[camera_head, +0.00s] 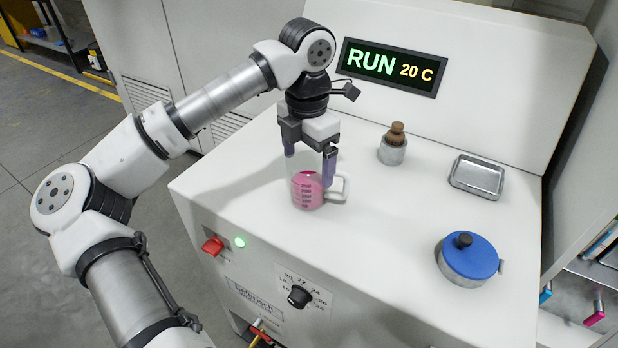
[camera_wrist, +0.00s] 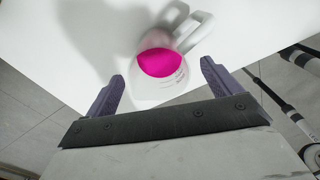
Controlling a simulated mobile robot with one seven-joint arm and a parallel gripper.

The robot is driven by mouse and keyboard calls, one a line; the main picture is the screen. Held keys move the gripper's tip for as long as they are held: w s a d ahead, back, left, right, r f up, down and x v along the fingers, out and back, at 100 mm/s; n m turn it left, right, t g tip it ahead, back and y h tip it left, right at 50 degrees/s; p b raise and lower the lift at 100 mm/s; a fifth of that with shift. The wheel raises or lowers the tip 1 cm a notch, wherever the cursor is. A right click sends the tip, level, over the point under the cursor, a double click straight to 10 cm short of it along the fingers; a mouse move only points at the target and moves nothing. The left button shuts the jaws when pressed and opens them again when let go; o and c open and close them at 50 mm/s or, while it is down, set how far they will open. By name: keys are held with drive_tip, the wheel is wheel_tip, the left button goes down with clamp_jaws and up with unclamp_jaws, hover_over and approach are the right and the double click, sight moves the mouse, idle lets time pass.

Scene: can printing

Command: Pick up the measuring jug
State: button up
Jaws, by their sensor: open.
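The measuring jug (camera_head: 306,190) is clear, with pink liquid and printed marks, and stands upright on the white machine top. Its handle (camera_head: 340,187) points right. In the wrist view the jug (camera_wrist: 160,64) lies ahead of and between the fingertips, with its handle toward the upper right. My gripper (camera_head: 311,160) is open, pointing down at the jug's upper part; in the head view its fingers overlap the jug's rim. In the wrist view the two purple fingers of my gripper (camera_wrist: 162,78) are spread wide. I cannot tell whether a finger touches the jug.
A small metal pot with a brown brush (camera_head: 394,146) stands right of the jug. A metal tray (camera_head: 477,177) and a blue-lidded tin (camera_head: 469,258) are farther right. A display panel (camera_head: 391,66) reading RUN 20 C is behind. A red switch (camera_head: 213,245) and black knob (camera_head: 300,296) are on the front.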

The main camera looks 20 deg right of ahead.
drive_tip(key=shift+d+f+p, duration=0.1)
drive_tip(key=shift+f+p, duration=0.95)
drive_tip(key=shift+f, duration=1.75)
drive_tip(key=c, duration=1.1)
drive_tip(key=shift+c, duration=0.7)
drive_tip(key=shift+r, duration=0.15)
